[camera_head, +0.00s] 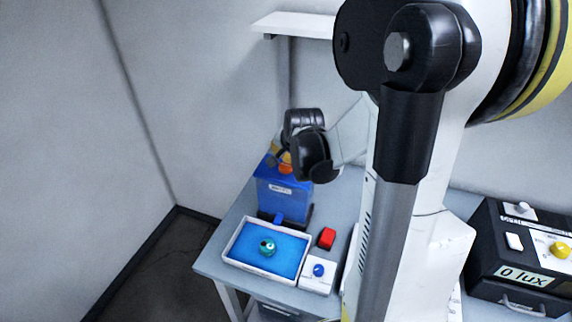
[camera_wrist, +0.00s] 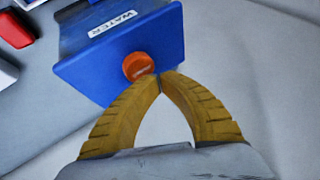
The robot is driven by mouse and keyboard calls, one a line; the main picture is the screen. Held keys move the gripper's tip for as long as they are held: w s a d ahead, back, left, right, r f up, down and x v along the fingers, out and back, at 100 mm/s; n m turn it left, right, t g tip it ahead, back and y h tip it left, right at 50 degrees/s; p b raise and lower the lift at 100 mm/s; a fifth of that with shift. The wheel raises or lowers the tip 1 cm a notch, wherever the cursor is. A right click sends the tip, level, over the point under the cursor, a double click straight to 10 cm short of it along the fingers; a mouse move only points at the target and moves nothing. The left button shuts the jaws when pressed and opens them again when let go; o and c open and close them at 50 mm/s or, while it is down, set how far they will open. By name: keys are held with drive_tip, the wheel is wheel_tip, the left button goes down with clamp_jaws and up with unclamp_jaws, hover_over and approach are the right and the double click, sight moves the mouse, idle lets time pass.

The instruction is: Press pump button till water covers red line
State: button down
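A blue tank (camera_head: 285,197) stands behind the tray; the wrist view shows its lid (camera_wrist: 110,58), a "WATER" label and an orange cap (camera_wrist: 137,66). A white tray (camera_head: 236,262) holds blue water (camera_head: 285,250) with a round teal object (camera_head: 267,246) in it. A white box (camera_head: 311,283) with a round blue button (camera_head: 319,270) sits at the tray's right. My gripper (camera_head: 277,159) is above the tank; in the wrist view its yellow fingertips (camera_wrist: 161,76) meet beside the cap, with nothing visible between them. Whether they touch the cap is unclear. I cannot make out a red line.
A red object (camera_head: 327,238) lies behind the button box; it also shows in the wrist view (camera_wrist: 15,30). A black device (camera_head: 520,262) reading "0 lux" stands at the right. A white shelf (camera_head: 295,24) is on the back wall. The table's left edge is close to the tray.

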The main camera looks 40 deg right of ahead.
sight(284, 163)
wheel_tip(284, 163, up, 5)
drive_tip(key=p, duration=0.4)
idle(0.9)
